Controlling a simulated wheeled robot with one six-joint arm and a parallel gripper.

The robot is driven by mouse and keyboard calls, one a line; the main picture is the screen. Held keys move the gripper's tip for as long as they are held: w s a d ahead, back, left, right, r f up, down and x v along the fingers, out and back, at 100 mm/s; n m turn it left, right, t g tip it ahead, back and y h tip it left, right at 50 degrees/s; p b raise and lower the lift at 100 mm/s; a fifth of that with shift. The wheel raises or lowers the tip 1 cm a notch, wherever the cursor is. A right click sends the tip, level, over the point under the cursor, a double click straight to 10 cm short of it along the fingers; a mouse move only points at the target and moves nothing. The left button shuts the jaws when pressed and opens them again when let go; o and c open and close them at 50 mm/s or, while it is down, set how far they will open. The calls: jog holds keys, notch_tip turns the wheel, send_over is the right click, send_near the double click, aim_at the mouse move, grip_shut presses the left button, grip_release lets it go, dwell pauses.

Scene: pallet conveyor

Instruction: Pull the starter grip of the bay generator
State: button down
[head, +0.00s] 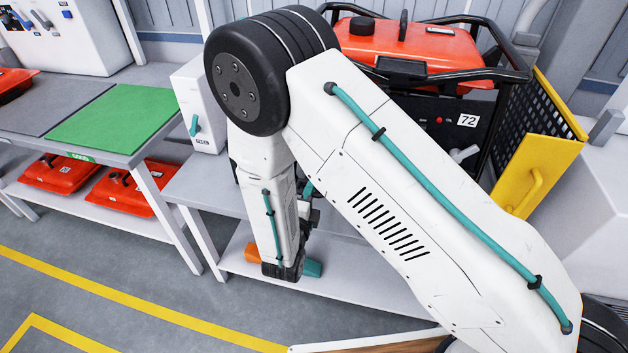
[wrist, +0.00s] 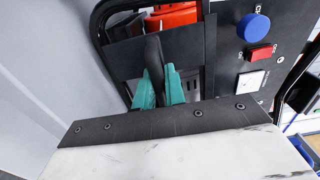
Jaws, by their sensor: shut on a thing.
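The bay generator (head: 420,45) stands at the upper right in the head view, with a red tank, a black tube frame and a plate marked 72. My arm covers much of its front. In the wrist view its dark panel (wrist: 228,60) fills the upper middle. The starter grip (wrist: 153,50) is a dark rounded handle upright in front of this panel. My gripper (wrist: 159,86) has its teal fingers on either side of the grip and is shut on it. The cord and lower part of the grip are hidden.
A blue knob (wrist: 254,27), a red switch (wrist: 261,53) and a white socket (wrist: 251,80) sit right of the grip. A yellow gate (head: 538,170) stands beside the generator. A bench with a green mat (head: 110,118) stands left, red canisters (head: 60,172) beneath it.

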jog(key=v, duration=1.6)
jog(key=shift+s, duration=0.2)
jog(key=x, duration=1.8)
jog(key=shift+w, duration=0.3)
jog(key=shift+c, duration=2)
grip_release()
jog(key=shift+s, duration=0.1)
